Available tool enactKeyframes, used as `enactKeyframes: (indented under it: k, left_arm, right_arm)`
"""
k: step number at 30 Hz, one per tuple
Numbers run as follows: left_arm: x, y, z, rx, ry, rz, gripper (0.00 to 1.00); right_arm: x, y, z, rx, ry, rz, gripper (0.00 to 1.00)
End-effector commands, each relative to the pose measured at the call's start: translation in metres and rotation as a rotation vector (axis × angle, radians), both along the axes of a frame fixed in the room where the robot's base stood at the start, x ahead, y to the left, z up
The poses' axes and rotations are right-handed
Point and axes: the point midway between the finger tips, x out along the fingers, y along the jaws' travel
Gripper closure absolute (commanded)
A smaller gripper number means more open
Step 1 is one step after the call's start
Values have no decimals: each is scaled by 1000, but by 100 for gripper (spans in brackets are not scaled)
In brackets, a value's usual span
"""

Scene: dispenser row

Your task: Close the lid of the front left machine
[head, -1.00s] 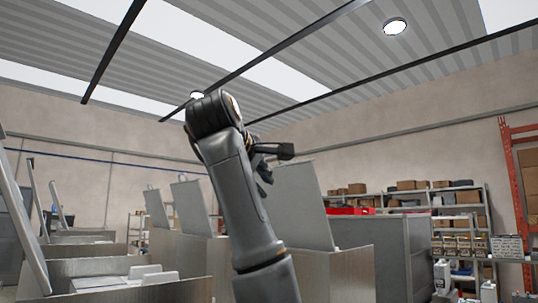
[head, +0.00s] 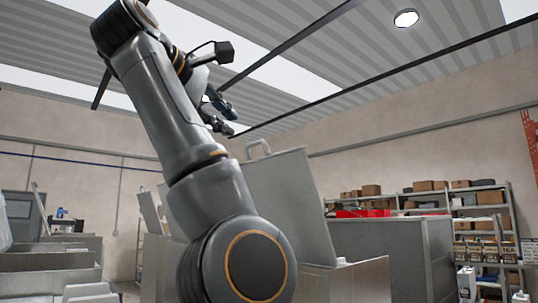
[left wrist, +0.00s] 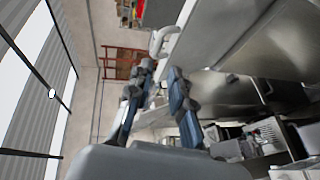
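A large grey open lid (head: 288,205) stands tilted back on a metal machine (head: 345,280) right of my left arm in the head view. A loop handle (head: 258,148) tops it. My left gripper (head: 232,120) is above and a little left of that handle, apart from it. Its two blue-grey fingers are spread and empty. In the left wrist view, the fingers (left wrist: 160,72) are apart, with the handle (left wrist: 160,42) and grey lid (left wrist: 215,35) beyond them. Another machine (head: 45,272) is at the left edge, partly cut off. My right gripper is out of view.
My left arm hides part of the machines behind it. Another raised lid (head: 150,212) stands farther back. A shelf with boxes (head: 480,215) is along the back wall at right, beyond a grey cabinet (head: 395,250).

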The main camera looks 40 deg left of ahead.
Motion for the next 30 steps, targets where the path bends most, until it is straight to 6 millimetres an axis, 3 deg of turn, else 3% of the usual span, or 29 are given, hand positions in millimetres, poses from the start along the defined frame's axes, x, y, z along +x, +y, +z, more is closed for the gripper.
enactKeyframes:
  k: [5, 15, 19, 25, 30]
  left_arm:
    - [3, 2, 2, -3, -4, 1, 79]
    - [49, 18, -5, -2, 0, 4, 79]
    - [67, 24, -8, -3, 0, 5, 79]
    - [99, 32, -17, -1, 1, 0, 79]
    - [118, 39, -22, -1, -3, 0, 79]
  right_arm:
    - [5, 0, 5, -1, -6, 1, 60]
    - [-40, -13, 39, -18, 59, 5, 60]
    - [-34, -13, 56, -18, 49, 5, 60]
    - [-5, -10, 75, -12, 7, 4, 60]
    - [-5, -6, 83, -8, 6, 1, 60]
